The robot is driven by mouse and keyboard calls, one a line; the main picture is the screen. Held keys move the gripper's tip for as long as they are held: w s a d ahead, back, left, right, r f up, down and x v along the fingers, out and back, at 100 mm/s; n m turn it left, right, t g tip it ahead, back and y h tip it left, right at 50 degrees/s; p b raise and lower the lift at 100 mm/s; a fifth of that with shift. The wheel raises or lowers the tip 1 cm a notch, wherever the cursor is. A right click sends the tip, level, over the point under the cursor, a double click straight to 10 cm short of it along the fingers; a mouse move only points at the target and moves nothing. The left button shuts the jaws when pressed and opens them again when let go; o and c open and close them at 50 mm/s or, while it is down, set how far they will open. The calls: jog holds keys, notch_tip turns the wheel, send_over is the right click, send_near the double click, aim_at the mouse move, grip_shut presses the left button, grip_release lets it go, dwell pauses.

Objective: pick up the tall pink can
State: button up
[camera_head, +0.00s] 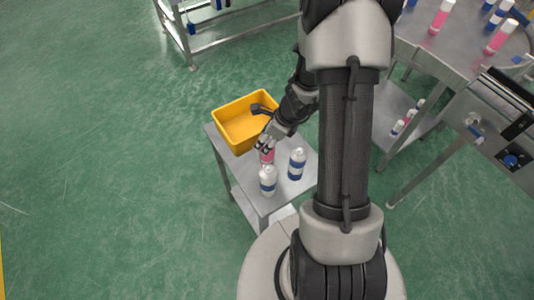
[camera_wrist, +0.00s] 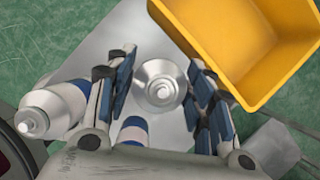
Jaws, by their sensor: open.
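A pink can (camera_head: 267,157) stands on the small grey table, partly hidden under my gripper (camera_head: 264,146) in the head view. In the wrist view a can with a silver domed top (camera_wrist: 160,90), seen from above, sits between the two spread fingers of my gripper (camera_wrist: 165,82). It matches the pink can's place, though its pink side does not show there. The fingers are open with gaps on both sides of the can.
A white can with a blue band (camera_head: 268,181) and another blue-and-white can (camera_head: 297,164) stand close by on the small table (camera_head: 247,176). A yellow bin (camera_head: 232,138) sits beside them. More pink and blue cans stand on a steel table (camera_head: 415,42) at upper right.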

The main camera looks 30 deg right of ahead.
jog(key=b+x, duration=0.2)
jog(key=x, duration=0.2)
jog(key=shift+f, duration=0.3)
jog(key=shift+r, duration=0.1)
jog(key=shift+c, duration=0.5)
jog(key=c, duration=0.6)
jog(key=shift+r, duration=0.1)
